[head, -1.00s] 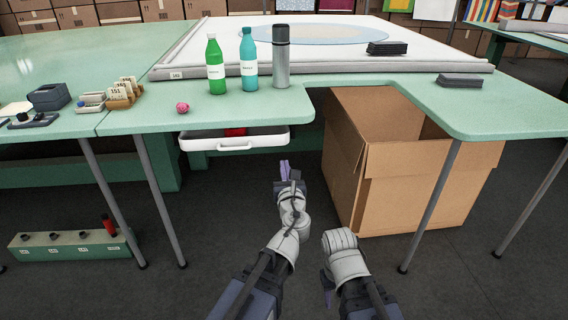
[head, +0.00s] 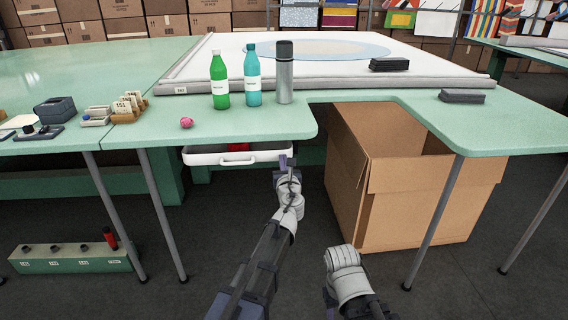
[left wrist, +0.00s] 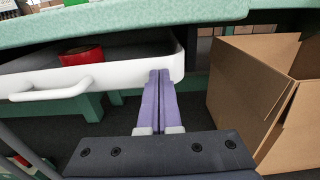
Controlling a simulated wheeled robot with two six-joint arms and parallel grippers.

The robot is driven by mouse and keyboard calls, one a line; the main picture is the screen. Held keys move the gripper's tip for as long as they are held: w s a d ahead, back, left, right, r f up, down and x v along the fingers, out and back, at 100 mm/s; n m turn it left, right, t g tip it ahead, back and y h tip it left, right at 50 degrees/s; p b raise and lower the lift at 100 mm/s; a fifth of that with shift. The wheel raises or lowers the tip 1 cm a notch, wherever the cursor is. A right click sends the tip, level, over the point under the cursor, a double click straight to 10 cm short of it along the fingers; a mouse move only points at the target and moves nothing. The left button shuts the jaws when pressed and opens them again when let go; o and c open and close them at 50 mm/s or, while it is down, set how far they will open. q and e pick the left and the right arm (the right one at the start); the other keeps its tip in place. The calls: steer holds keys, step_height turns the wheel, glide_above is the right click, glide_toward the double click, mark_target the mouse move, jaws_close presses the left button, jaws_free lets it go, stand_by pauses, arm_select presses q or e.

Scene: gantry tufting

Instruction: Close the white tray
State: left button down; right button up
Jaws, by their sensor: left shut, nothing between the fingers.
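The white tray (head: 205,159) is a drawer pulled out from under the green tabletop, with a handle on its front. A red thing (head: 238,147) lies inside it. In the left wrist view the tray's front (left wrist: 120,75) fills the upper left, with its handle to the left. My left gripper (head: 287,162) is shut and empty, its purple fingers pointing at the right end of the tray front. In the left wrist view the fingertips (left wrist: 160,75) overlap the front's right corner; I cannot tell if they touch. My right arm shows low in the head view, its fingers out of sight.
A large open cardboard box (head: 395,190) stands on the floor right of the tray. Two bottles, green (head: 219,82) and teal (head: 253,78), and a grey flask (head: 285,72) stand on the tabletop above. Table legs (head: 160,215) stand to the left.

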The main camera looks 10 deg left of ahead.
arm_select(q)
steer(key=x, duration=0.4)
steer(key=shift+w, duration=0.25)
steer(key=shift+r, duration=0.1)
steer(key=v, duration=1.5)
arm_select(e)
steer(key=shift+s+d, duration=0.25)
steer(key=shift+d, duration=0.1)
